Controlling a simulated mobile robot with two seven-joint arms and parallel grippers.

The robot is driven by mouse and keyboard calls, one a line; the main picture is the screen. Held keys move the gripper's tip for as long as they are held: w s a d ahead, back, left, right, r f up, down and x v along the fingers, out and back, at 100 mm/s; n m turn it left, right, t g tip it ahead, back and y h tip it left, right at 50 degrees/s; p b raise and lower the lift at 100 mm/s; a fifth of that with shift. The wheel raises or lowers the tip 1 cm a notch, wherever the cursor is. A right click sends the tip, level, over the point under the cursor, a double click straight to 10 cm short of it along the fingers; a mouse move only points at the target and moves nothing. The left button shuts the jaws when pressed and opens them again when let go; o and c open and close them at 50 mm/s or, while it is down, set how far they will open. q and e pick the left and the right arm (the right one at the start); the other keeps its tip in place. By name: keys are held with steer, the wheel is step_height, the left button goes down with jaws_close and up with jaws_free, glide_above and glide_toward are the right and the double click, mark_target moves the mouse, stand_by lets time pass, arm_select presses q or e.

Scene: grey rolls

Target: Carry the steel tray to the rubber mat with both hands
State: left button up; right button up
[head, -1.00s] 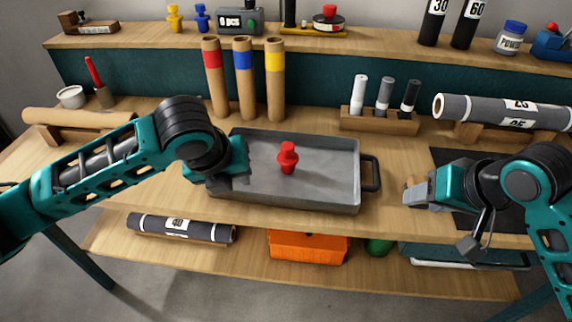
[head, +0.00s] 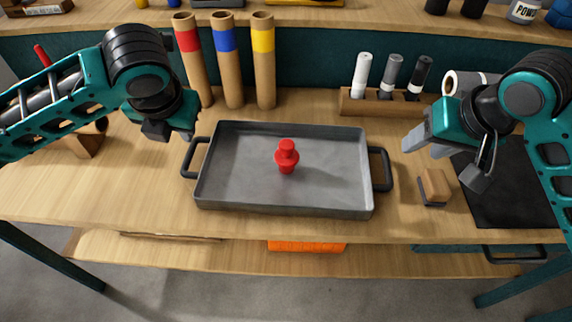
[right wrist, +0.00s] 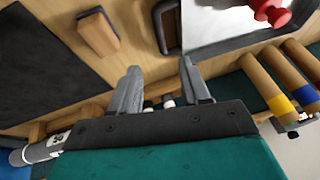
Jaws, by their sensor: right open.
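The grey steel tray (head: 235,178) stands on the bench, its black handles at left and right, with a red piece (head: 287,157) upright inside it. The tray also shows in the right wrist view (right wrist: 212,22). The black rubber mat (head: 505,205) lies at the right, partly behind my right arm. My left gripper (head: 167,132) is up and left of the tray's left handle, apart from it; its jaw opening cannot be made out. My right gripper (head: 410,141) is open and empty, above and right of the right handle; its fingers are spread in the wrist view (right wrist: 160,68).
A wooden block with a dark base (head: 435,187) sits between the tray and the mat. A rack of markers (head: 385,103) and several banded tubes (head: 228,62) stand behind the tray. A grey roll (head: 462,82) lies at the back right.

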mark_target(190, 152)
arm_select(q)
steer(key=x, duration=1.2)
steer(key=shift+w+f, duration=0.15)
steer(key=shift+f, duration=0.15)
arm_select(e)
steer(key=x, duration=1.2)
steer(key=shift+w+f, duration=0.15)
steer(key=shift+f, duration=0.15)
arm_select(q)
jaws_close()
arm_select(e)
steer(key=c, duration=0.6)
steer(key=shift+c, duration=1.2)
jaws_close()
arm_select(q)
steer(key=shift+r, duration=0.1)
arm_select(e)
steer(key=shift+r, duration=0.1)
